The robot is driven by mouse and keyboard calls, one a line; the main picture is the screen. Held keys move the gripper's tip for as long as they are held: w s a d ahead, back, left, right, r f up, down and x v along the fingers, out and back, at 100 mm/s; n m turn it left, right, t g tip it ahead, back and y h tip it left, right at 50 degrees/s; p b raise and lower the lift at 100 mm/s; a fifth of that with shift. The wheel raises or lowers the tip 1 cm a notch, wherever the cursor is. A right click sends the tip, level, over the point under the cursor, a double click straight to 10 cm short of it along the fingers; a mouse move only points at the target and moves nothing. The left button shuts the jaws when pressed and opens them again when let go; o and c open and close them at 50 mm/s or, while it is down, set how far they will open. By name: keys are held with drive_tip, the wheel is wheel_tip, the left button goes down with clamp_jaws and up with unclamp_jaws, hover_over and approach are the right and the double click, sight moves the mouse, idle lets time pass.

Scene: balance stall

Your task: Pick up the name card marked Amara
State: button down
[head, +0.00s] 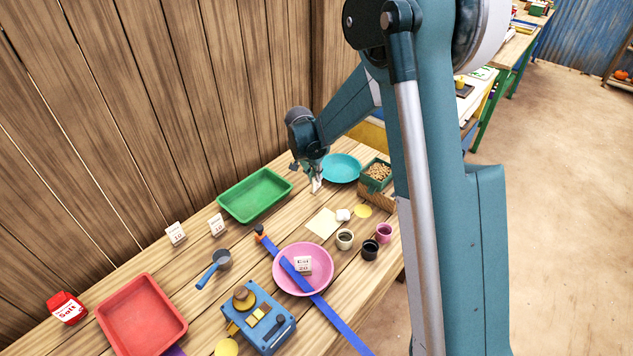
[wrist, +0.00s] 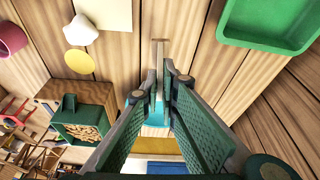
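My gripper (head: 316,186) points down over the table, between the green tray and the turquoise plate. In the wrist view its two fingers (wrist: 161,82) are close together, with a narrow gap at the tips. A thin pale piece (wrist: 160,48), perhaps a card seen edge-on, shows at that gap; I cannot tell whether the fingers touch it, and no name is readable on it. Two small white cards stand left of the green tray, one nearer (head: 176,234) and one farther (head: 217,225); their names are too small to read. Another card, seemingly marked Cai (head: 303,265), is at the pink plate.
The green tray (head: 232,213) and turquoise plate (head: 356,171) flank my gripper. A green box of nuts (head: 378,167) stands to the right. The pink plate (head: 318,255), blue scale (head: 273,329), red tray (head: 112,316) and several cups are nearer. A plank wall (head: 150,110) rises behind.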

drive_tip(key=shift+r, duration=2.85)
